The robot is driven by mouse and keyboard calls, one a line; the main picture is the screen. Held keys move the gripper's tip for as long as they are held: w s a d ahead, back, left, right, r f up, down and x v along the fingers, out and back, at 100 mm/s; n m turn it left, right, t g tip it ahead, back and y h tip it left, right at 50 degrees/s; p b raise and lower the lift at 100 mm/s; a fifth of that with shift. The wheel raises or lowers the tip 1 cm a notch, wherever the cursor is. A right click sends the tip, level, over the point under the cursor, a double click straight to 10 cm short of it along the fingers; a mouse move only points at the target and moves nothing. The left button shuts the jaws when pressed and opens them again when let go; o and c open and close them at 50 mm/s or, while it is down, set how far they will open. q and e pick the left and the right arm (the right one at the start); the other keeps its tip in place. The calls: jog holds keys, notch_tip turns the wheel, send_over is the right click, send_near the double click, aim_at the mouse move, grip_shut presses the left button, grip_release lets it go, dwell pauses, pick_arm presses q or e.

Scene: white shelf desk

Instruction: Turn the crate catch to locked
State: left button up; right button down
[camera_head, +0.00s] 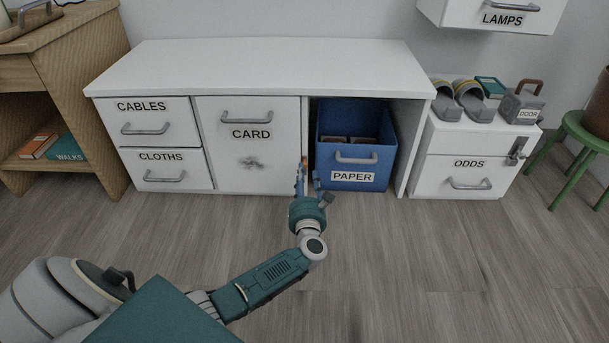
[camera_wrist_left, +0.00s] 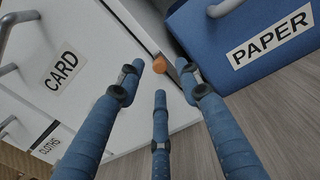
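The blue crate (camera_head: 378,153) labelled PAPER sits in the open bay of the white desk, and its front also shows in the wrist view (camera_wrist_left: 217,40). Beside its left edge, at the divider next to the CARD door, is a small orange-tipped part (camera_wrist_left: 160,65), apparently the catch; most of it is hidden, so I cannot tell its position. My left gripper (camera_head: 303,176) is in front of this divider. In the wrist view its blue fingers (camera_wrist_left: 160,78) are spread apart around the orange tip, with no visible grip on it. My right gripper is not in view.
The CARD door (camera_head: 230,180) has its own grey catch (camera_head: 251,162), left of my gripper. A box labelled ODDS (camera_head: 455,145) with a metal latch (camera_head: 517,152) stands right of the desk. The wooden floor (camera_head: 420,270) in front is clear.

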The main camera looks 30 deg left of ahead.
aim_at(305, 167)
pick_arm(q)
jog(key=b+x, duration=0.1)
jog(key=x, duration=0.3)
grip_shut()
